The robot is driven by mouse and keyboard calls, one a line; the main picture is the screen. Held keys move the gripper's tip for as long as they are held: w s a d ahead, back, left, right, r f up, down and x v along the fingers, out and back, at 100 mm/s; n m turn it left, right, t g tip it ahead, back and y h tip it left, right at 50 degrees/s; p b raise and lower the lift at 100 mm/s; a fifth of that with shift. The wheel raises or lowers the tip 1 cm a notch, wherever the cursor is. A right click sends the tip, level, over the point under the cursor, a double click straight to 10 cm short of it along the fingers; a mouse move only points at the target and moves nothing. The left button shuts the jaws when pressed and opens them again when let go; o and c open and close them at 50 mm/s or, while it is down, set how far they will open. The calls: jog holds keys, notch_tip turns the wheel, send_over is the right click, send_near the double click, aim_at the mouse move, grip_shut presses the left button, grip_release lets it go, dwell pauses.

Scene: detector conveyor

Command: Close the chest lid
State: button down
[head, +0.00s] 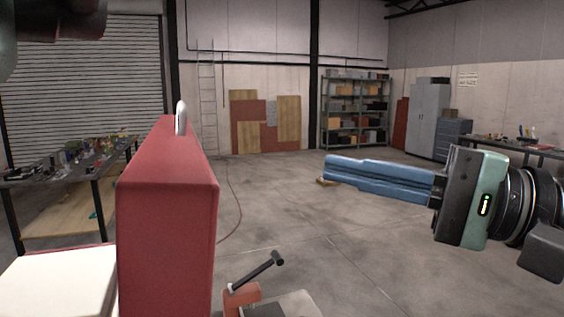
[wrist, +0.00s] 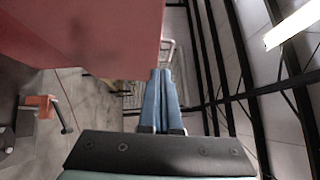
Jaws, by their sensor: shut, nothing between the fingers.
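The red chest lid (head: 165,240) stands upright and open in the left half of the head view, with a pale handle (head: 181,118) on its top edge. The chest body shows at the lower left as a red rim (head: 62,250) around a whitish top surface (head: 55,285). My gripper (head: 327,168), with long blue fingers, is shut and empty to the right of the lid, pointing left, with a gap between them in the picture. In the wrist view, the lid's red face (wrist: 80,35) fills the upper left, beside my gripper's fingertips (wrist: 160,72).
An orange-red clamp-like part with a black handle (head: 243,293) stands low, just right of the lid. A cluttered workbench (head: 70,165) is at the left. Shelves (head: 355,110) and grey cabinets (head: 428,120) stand far back. The floor between is mostly clear.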

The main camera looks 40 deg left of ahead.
jog(key=p, duration=0.3)
send_near(201, 145)
jog(key=w+a, duration=0.3)
jog(key=a, duration=0.1)
jog(key=shift+s+a+r+p, duration=0.1)
jog(key=shift+s+a+p, duration=0.25)
jog(key=shift+s, duration=0.35)
jog(key=shift+s+a+r+p, duration=0.1)
jog(key=shift+s+a, duration=0.4)
jog(key=shift+s, duration=0.15)
jog(key=shift+s+a+r+p, duration=0.1)
jog(key=shift+s+a+p, duration=0.25)
jog(key=shift+s, duration=0.35)
jog(key=shift+a, duration=0.1)
